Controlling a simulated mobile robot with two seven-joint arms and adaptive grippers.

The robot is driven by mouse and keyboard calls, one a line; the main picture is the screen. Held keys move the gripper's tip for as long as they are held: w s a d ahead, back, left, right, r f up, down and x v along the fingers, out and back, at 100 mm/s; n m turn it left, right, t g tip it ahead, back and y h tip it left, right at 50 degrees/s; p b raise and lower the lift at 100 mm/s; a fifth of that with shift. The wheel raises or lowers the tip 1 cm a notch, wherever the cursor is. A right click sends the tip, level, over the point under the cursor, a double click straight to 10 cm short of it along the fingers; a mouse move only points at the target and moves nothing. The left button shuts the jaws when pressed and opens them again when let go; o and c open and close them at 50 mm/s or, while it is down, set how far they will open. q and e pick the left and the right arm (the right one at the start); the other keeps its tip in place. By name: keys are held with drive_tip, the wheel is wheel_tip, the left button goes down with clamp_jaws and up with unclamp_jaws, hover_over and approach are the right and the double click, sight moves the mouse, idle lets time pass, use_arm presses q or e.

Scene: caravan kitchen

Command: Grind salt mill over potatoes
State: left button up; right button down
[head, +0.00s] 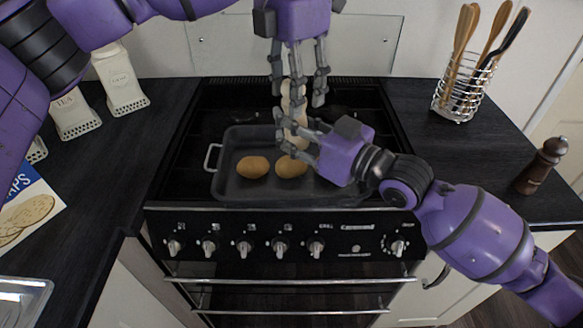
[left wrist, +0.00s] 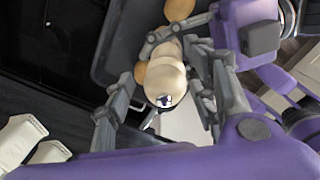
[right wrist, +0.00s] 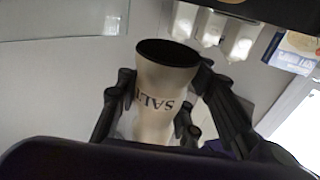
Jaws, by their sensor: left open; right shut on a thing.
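The cream salt mill (head: 297,95) stands roughly upright above the roasting tray (head: 228,188) on the hob. My right gripper (head: 294,141) is shut on its lower body; the right wrist view shows the "SALT" lettering (right wrist: 160,105) and dark underside. My left gripper (head: 298,92) is open, pointing down, its fingers on both sides of the mill's upper part. The left wrist view shows the round top with a metal tip (left wrist: 164,90) between the open fingers. Two potatoes, the left one (head: 253,167) and the right one (head: 291,167), lie in the tray below, the right one close under my right gripper.
A dark pepper mill (head: 543,165) stands on the right worktop, with a wire utensil holder (head: 456,103) behind it. White canisters (head: 121,82) and a snack packet (head: 28,210) are on the left worktop. The tray's left handle (head: 210,158) sticks out over the hob.

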use_arm(q)
drive_tip(key=m, duration=0.8)
drive_tip(key=shift+r, duration=0.1)
drive_tip(key=shift+r, duration=4.45)
use_arm(e)
drive_tip(key=shift+r+p, duration=1.7)
drive_tip(key=shift+r, duration=0.95)
use_arm(q)
wheel_tip(320, 180, up, 7)
drive_tip(key=s, duration=0.1)
drive_tip(key=shift+s+r+t, duration=0.15)
drive_tip(key=shift+t, duration=0.25)
use_arm(e)
drive_tip(key=shift+f, duration=0.1)
